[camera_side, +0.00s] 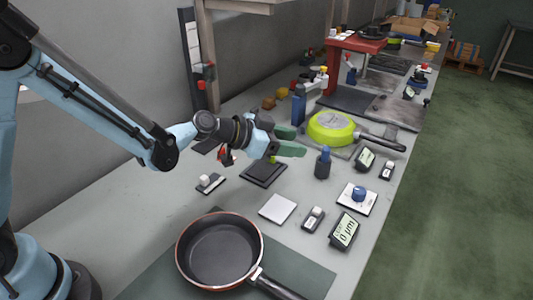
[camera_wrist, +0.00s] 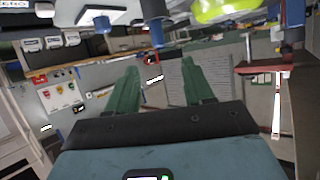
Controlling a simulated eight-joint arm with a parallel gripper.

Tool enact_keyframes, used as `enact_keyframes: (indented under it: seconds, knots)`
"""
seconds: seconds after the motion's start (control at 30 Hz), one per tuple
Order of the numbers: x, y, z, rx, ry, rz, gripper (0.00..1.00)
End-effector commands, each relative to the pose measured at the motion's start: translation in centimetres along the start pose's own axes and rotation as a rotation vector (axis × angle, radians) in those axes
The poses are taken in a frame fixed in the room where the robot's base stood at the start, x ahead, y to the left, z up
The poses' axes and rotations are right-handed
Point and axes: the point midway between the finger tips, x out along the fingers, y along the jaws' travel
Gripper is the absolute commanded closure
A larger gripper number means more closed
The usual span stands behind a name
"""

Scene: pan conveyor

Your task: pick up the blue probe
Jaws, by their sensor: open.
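The blue probe (camera_side: 324,155) stands upright on the grey bench in the side view, its blue top above a dark cylindrical lower part. In the wrist view, what looks like the same probe (camera_wrist: 156,32) shows at the top centre, beyond my fingertips. My gripper (camera_side: 291,141) is level above the bench, to the left of the probe and apart from it. Its two green fingers are spread with nothing between them, as the wrist view (camera_wrist: 159,66) also shows.
A yellow-green pan (camera_side: 331,128) lies behind the probe. A dark pan (camera_side: 219,249) sits at the front. A blue knob on a white plate (camera_side: 352,205), a display box (camera_side: 344,231) and a white square (camera_side: 277,208) lie nearby. A blue post (camera_side: 299,106) stands behind my gripper.

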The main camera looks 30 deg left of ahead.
Motion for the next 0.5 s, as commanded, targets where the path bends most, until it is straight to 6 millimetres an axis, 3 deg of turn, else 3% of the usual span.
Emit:
enact_keyframes:
  seconds: [0.17, 0.5]
  knots:
    - [1.1, 0.1, 0.2, 0.012, 0.016, 0.003, 0.48]
    - [6.0, 0.1, 0.1, 0.011, 0.016, 0.004, 0.48]
